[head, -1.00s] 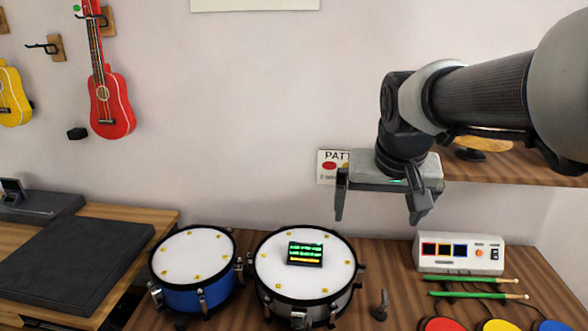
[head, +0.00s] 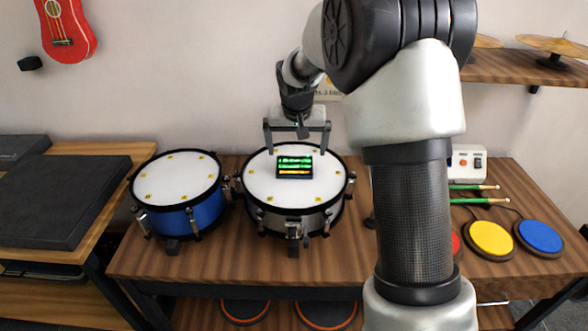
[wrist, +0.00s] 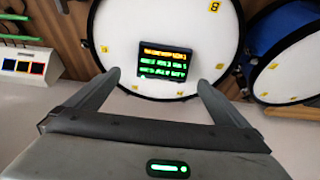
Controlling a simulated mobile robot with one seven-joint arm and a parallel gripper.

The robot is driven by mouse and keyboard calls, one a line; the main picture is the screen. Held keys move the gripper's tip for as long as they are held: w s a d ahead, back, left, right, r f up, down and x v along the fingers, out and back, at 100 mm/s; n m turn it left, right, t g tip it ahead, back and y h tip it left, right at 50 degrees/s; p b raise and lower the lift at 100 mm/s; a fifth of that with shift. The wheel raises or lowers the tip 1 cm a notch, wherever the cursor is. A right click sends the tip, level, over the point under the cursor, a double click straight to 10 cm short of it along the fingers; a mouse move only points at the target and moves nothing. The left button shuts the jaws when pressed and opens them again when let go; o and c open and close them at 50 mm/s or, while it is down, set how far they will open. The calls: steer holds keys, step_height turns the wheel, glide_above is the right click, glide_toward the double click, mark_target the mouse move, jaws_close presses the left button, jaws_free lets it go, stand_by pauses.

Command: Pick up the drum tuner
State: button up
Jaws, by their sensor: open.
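The drum tuner (head: 295,167) is a small dark box with a lit green and orange screen. It lies on the white head of the grey drum (head: 262,187). My gripper (head: 297,150) is open and empty, above the far part of that drum and behind the tuner in the head view. In the wrist view the tuner (wrist: 165,61) sits beyond and between the two spread fingertips (wrist: 158,80), apart from them. Its whole screen shows there.
A blue drum (head: 178,217) stands close on the left. Yellow (head: 491,238) and blue (head: 541,236) pads, green sticks (head: 472,187) and a white box (head: 468,163) lie to the right on the wooden table (head: 335,262). A wall shelf (head: 520,74) is at upper right.

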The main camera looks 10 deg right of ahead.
mark_target(295, 163)
steer(key=x, duration=0.5)
steer(key=b+x, duration=0.1)
steer(key=x, duration=0.1)
steer(key=shift+w+a+f, duration=0.15)
steer(key=shift+a+f, duration=0.15)
steer(key=shift+a, duration=0.05)
steer(key=c, duration=1)
